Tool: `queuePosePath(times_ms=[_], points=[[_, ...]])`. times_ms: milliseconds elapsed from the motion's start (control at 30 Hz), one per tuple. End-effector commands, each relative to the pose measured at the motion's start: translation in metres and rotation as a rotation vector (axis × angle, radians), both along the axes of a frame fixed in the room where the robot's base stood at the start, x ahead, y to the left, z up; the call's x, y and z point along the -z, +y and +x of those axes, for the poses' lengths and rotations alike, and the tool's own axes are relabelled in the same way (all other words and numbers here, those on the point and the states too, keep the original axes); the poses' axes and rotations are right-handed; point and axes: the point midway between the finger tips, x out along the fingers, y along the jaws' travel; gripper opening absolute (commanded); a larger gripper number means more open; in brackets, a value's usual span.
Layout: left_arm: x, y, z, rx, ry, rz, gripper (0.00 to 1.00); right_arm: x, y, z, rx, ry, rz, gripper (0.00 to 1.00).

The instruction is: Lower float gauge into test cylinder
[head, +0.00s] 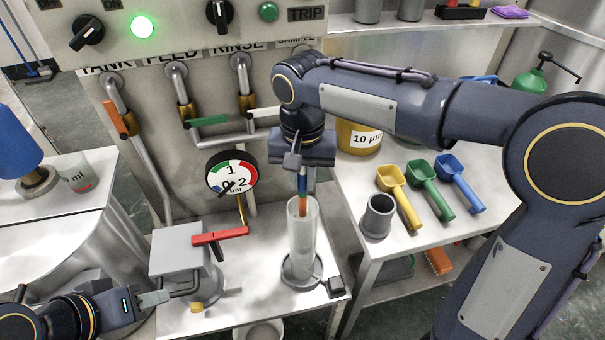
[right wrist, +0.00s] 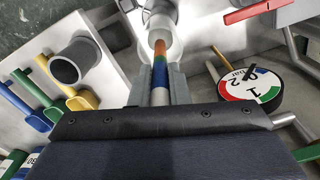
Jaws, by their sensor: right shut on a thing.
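The float gauge (head: 302,188) is a thin upright stick with blue, green and orange bands. My right gripper (head: 302,165) is shut on its upper part, above the test cylinder. The test cylinder (head: 301,250) is clear and tall and stands on a round base on the metal bench. The gauge's orange lower end overlaps the cylinder's mouth and looks just inside it. In the right wrist view the gauge (right wrist: 160,75) runs from between the fingers (right wrist: 160,88) to the cylinder's mouth (right wrist: 156,38). My left gripper (head: 152,299) is low at left, beside a bent dark handle; its finger gap is unclear.
A red-handled valve (head: 220,236) and a pressure dial (head: 231,172) stand left of the cylinder. A grey cup (head: 377,216) and yellow, green and blue scoops (head: 424,185) are on the right table. A grey box (head: 180,250) is near my left gripper.

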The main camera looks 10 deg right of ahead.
Motion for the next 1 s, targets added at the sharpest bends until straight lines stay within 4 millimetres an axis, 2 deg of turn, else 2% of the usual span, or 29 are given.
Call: queuePosePath(times_ms=[1000], points=[[0.036, 0.000, 0.000, 0.000, 0.000, 0.000, 0.36, 0.053, 0.000, 0.000, 0.000, -0.001, 0.001, 0.00]])
